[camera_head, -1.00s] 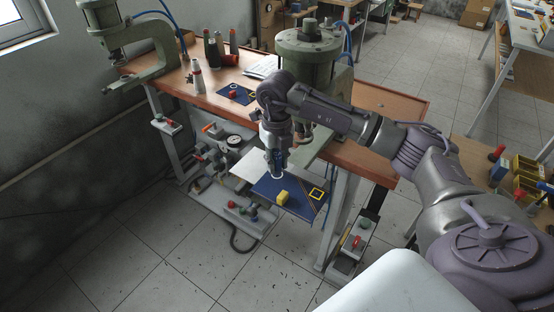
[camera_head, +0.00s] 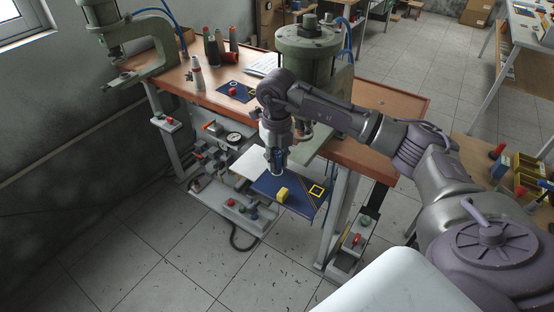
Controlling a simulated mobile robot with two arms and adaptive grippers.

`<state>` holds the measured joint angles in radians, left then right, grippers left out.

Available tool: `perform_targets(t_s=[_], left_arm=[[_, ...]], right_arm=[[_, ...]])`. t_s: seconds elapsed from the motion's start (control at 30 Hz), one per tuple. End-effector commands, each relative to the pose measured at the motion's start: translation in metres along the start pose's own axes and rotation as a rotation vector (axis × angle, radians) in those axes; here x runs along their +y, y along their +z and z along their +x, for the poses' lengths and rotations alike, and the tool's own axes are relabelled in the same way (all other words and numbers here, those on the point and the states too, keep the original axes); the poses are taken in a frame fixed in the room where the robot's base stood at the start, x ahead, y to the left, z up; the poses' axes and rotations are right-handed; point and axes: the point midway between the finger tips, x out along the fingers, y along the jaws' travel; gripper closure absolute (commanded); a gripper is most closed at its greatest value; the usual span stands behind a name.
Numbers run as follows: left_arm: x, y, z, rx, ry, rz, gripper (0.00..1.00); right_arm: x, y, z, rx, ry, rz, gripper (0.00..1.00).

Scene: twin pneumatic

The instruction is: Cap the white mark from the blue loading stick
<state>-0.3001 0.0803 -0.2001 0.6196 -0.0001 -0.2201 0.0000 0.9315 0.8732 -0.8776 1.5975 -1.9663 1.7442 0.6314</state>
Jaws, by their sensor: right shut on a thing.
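My right gripper (camera_head: 278,165) points down over the blue plate (camera_head: 300,204) at the front of the bench. It is shut on a narrow blue piece, which looks like the blue loading stick (camera_head: 279,157); its fingers hide most of it. A small pale patch shows at the tip, where the white mark may be, but I cannot tell whether the stick touches the plate. A yellow block (camera_head: 282,195) sits on the plate just in front of the gripper. A yellow square outline (camera_head: 317,191) is to its right. My left gripper is out of view.
The green press (camera_head: 308,52) stands behind my right arm. A second blue mat (camera_head: 222,86) bears a small red piece (camera_head: 232,91). Bottles and spools (camera_head: 213,50) stand at the bench's back. A white plate (camera_head: 247,166) adjoins the blue plate's left.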

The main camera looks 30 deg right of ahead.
Motion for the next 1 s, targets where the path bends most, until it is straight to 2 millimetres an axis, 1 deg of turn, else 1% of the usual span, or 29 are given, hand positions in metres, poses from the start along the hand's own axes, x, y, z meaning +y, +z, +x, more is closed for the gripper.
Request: perform_targets(t_s=[0.27,1.0], left_arm=[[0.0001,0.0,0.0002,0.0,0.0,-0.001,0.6],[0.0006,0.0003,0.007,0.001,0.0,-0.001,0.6]], right_arm=[[0.0001,0.0002,0.0,-0.001,0.0,0.0,1.0],[0.0,0.0001,0.0088,0.0,0.0,0.0,1.0]])
